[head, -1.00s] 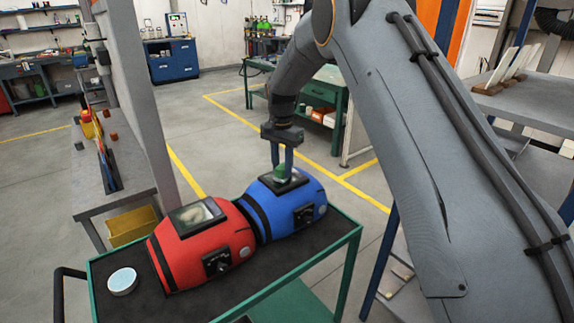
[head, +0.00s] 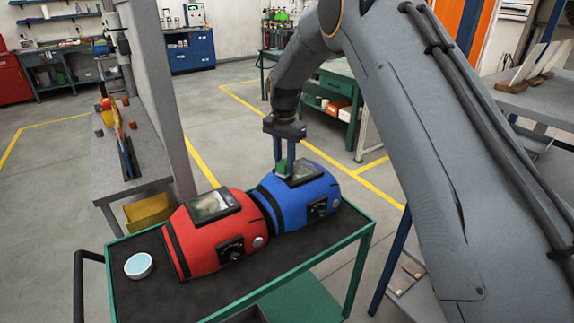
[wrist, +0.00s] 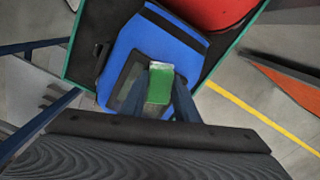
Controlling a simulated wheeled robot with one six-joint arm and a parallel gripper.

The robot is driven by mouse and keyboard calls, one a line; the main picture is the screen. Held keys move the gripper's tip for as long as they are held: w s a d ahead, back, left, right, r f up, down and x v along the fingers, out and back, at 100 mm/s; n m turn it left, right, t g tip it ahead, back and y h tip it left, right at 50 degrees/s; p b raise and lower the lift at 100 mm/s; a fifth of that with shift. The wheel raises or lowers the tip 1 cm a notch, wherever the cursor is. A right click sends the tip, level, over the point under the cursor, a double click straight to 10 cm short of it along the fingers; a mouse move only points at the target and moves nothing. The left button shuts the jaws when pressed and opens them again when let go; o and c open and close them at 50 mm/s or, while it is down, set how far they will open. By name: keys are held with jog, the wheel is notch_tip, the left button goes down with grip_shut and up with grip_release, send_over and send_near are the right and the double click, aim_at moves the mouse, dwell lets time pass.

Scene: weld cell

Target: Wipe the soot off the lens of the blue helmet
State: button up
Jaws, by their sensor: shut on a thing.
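The blue helmet (head: 318,207) lies on the cart with its dark-framed lens (head: 302,172) facing up. The lens is partly hidden by my gripper; the part that shows looks dark and greyish, and I cannot tell how much soot is on it. My gripper (head: 284,168) is shut on a green pad (wrist: 160,86) with a pale edge. The pad is at the left part of the lens in the head view. In the wrist view it covers the right part of the lens (wrist: 127,88). It looks to be at the lens surface, but contact is hard to tell.
A red helmet (head: 207,243) sits close beside the blue one on the green-edged cart (head: 245,308). A round white dish (head: 139,265) stands left of the red helmet. A grey bench (head: 135,177) is at the left, a shelf (head: 545,103) at the right.

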jog(key=shift+w+d+f+b, duration=0.1)
jog(key=shift+w+d+b, duration=0.25)
jog(key=shift+w+d, duration=0.55)
jog(key=shift+w+d+b, duration=0.4)
jog(key=shift+w+d, duration=0.15)
jog(key=shift+d, duration=0.7)
jog(key=shift+w+d+f+b, duration=0.1)
jog(key=shift+w+d+b, duration=0.25)
jog(key=shift+w+d, duration=0.55)
jog(key=shift+s+d+r, duration=0.1)
jog(key=shift+d+r, duration=0.05)
jog(key=shift+d, duration=0.15)
jog(key=shift+s+a+r+p, duration=0.1)
jog(key=shift+s+a+p, duration=0.2)
jog(key=shift+s+a, duration=0.35)
jog(key=shift+s+a+r+p, duration=0.1)
jog(key=shift+s+a+p, duration=0.25)
jog(key=shift+a, duration=0.55)
jog(key=shift+s+a+f+p, duration=0.15)
jog(key=shift+s+a, duration=0.25)
jog(key=shift+a, duration=0.2)
jog(key=shift+s+a+p, duration=0.15)
jog(key=shift+s+a, duration=0.25)
jog(key=shift+a, duration=0.2)
jog(key=shift+s+a+f+p, duration=0.15)
jog(key=shift+s+a, duration=0.25)
jog(key=shift+a, duration=0.2)
jog(key=shift+r, duration=0.1)
jog(key=shift+r+p, duration=1.1)
jog(key=shift+r, duration=1.9)
